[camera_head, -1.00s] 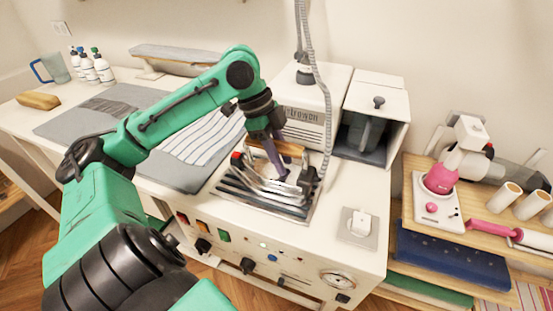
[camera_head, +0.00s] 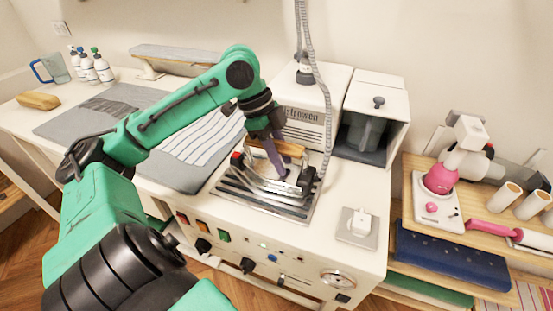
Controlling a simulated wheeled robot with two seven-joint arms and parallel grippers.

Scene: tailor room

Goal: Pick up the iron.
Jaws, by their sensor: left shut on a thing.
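The iron (camera_head: 263,182) is a silvery metal body with a wooden handle (camera_head: 288,149). It is over the ribbed metal rest (camera_head: 236,192) on the white ironing station. My left gripper (camera_head: 280,160) comes down from above and is shut on the iron's handle. The fingers partly hide the handle and the iron's far side. Whether the iron's sole touches the rest I cannot tell for sure. My right gripper is not in view.
A grey corrugated hose (camera_head: 322,90) hangs down close to the right of the iron. The white boiler box (camera_head: 310,100) stands right behind. A grey mat (camera_head: 115,115) with striped cloth lies at left. A wooden shelf (camera_head: 408,170) with a pink device stands at right.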

